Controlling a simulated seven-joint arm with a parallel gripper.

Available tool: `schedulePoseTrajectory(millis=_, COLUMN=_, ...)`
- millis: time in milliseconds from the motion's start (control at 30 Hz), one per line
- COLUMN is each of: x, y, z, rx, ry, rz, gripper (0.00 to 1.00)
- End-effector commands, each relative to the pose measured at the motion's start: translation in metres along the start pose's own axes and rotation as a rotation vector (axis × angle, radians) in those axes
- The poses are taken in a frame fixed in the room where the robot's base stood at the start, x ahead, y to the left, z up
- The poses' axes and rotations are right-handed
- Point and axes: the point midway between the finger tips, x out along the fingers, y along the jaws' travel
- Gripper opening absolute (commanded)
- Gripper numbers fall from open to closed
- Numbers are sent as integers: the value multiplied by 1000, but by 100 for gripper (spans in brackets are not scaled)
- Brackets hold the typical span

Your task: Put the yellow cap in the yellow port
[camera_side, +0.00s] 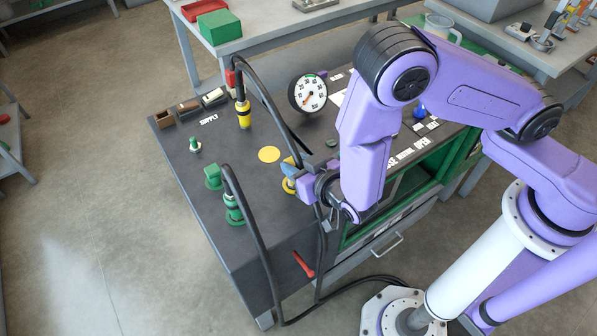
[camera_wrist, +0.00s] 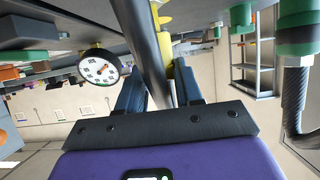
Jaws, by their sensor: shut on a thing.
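More yellow (camera_wrist: 159,12) shows beyond, towards the cart top. I cannot tell whether the cap touches or sits in the port.
A hose with a yellow connector (camera_side: 243,112) stands upright at the back. A flat yellow disc (camera_side: 269,154) lies on the cart top. A green block (camera_side: 213,177) and a green connector (camera_side: 233,208) with a hose stand at left. A gauge (camera_side: 308,93) rises behind my gripper.

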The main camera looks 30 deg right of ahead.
Motion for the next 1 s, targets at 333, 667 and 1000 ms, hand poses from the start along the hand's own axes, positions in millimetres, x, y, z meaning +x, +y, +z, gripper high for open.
schedulePoseTrajectory(millis=333, x=10, y=0, z=24, rx=-1, ry=0, rz=-1, gripper=7)
schedulePoseTrajectory(millis=667, x=11, y=0, z=27, rx=-2, ry=-1, rz=-1, gripper=7)
schedulePoseTrajectory(millis=1000, x=10, y=0, z=26, rx=-1, ry=-1, rz=-1, gripper=61)
